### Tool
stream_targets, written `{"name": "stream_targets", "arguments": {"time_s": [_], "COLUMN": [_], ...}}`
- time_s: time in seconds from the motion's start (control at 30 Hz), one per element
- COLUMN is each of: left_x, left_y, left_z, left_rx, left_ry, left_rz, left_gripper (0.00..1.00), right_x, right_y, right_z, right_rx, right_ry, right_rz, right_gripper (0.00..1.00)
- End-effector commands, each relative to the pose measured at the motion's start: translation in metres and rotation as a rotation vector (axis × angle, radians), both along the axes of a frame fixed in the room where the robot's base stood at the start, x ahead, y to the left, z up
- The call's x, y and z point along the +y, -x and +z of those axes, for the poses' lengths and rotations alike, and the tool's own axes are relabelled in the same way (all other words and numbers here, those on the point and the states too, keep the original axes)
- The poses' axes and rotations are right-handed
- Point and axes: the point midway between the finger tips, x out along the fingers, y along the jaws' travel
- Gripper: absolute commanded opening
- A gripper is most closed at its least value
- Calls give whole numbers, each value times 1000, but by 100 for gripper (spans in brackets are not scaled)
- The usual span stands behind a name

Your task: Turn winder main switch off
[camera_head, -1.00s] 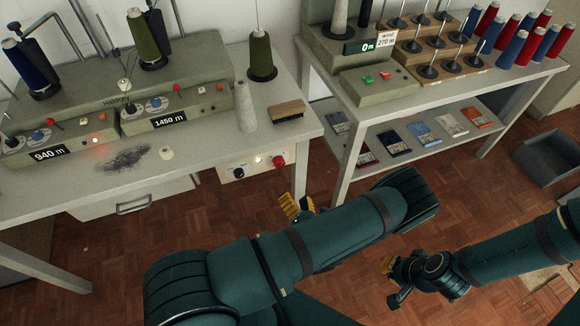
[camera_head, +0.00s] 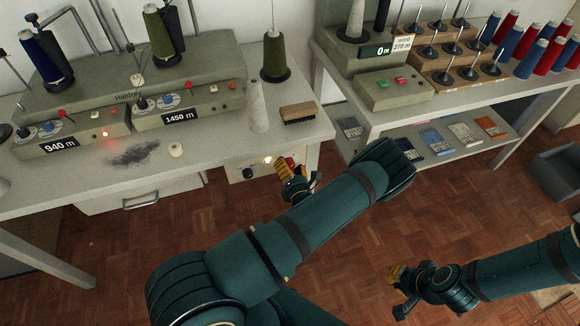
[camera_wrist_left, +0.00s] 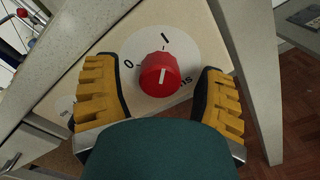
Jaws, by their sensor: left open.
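The red rotary switch (camera_wrist_left: 160,75) sits on a round white plate marked 0 and I, on a panel under the left table. Its white line points about towards the I. A label beside it is partly hidden. My left gripper (camera_wrist_left: 160,100) is open, with one yellow-padded finger on each side of the switch. In the head view the left gripper (camera_head: 292,176) is in front of the panel (camera_head: 237,174) and covers part of the switch (camera_head: 293,161). My right gripper (camera_head: 394,290) is low at the right, away from the tables; its opening is unclear.
A lit white lamp (camera_head: 267,160) and a black knob (camera_head: 248,173) are also on the panel. A two-station winding machine (camera_head: 190,72) and a brush (camera_head: 298,113) stand on the table above. The right table (camera_head: 440,110) carries cones and a green and red button box (camera_head: 392,88).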

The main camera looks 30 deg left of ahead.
Motion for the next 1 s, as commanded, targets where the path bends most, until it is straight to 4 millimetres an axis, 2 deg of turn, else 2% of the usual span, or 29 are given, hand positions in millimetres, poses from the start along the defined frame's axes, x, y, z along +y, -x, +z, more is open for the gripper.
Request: {"name": "stream_targets", "arguments": {"time_s": [0.23, 0.27, 0.3, 0.43, 0.47, 0.77, 1.0], "left_x": [0, 0, 0, 0, 0, 0, 0], "left_y": [-1, -1, 0, 0, 0, 0, 0], "left_z": [0, 0, 0, 0, 0, 1, 2], "left_rx": [0, 0, 0, 0, 0, -19, -107], "left_ry": [0, 0, 0, 0, 0, 15, 89], "left_rz": [0, 0, 0, 0, 0, 0, -1], "left_gripper": [70, 65, 51, 5, 1, 0, 0], "right_x": [0, 0, 0, 0, 0, 0, 0], "right_y": [0, 0, 0, 0, 0, 0, 1], "right_z": [0, 0, 0, 0, 0, 2, 7], "right_rx": [0, 0, 0, 0, 0, 0, 3], "right_ry": [0, 0, 0, 0, 0, 0, 0], "right_rz": [0, 0, 0, 0, 0, 0, 1], "right_gripper": [0, 0, 0, 0, 0, 0, 0]}}
